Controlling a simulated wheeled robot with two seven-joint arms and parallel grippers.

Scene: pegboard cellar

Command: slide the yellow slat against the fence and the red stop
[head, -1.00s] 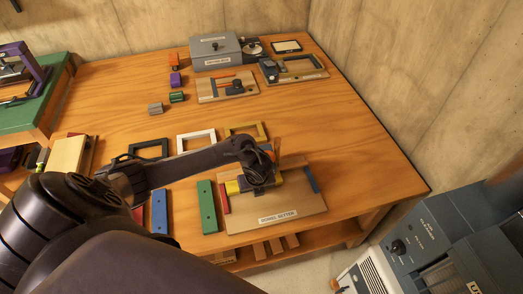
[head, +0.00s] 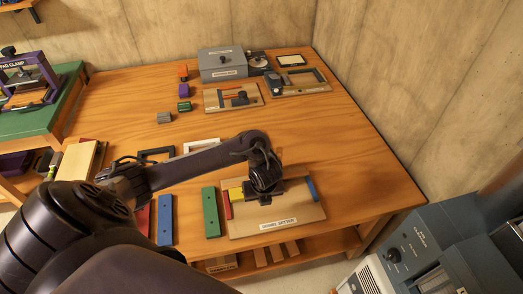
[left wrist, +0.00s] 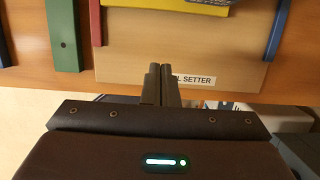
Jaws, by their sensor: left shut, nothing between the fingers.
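The yellow slat (head: 236,195) lies on the wooden dowel setter board (head: 290,213), partly hidden under my left gripper in the head view. In the left wrist view the yellow slat (left wrist: 165,9) crosses the top edge, its left end at or very near the red stop (left wrist: 97,24). The red stop (head: 228,208) stands at the board's left side. I cannot make out the fence; the slat's far side is hidden. My left gripper (left wrist: 159,70) is shut and empty over the board's near part, on the label side of the slat. My right gripper is not in view.
A blue strip (head: 312,189) is on the board's right side. A green slat (head: 210,212) and a blue slat (head: 165,220) lie left of the board. A white frame (head: 203,146) and a second fixture (head: 233,97) are farther back. The table's right part is clear.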

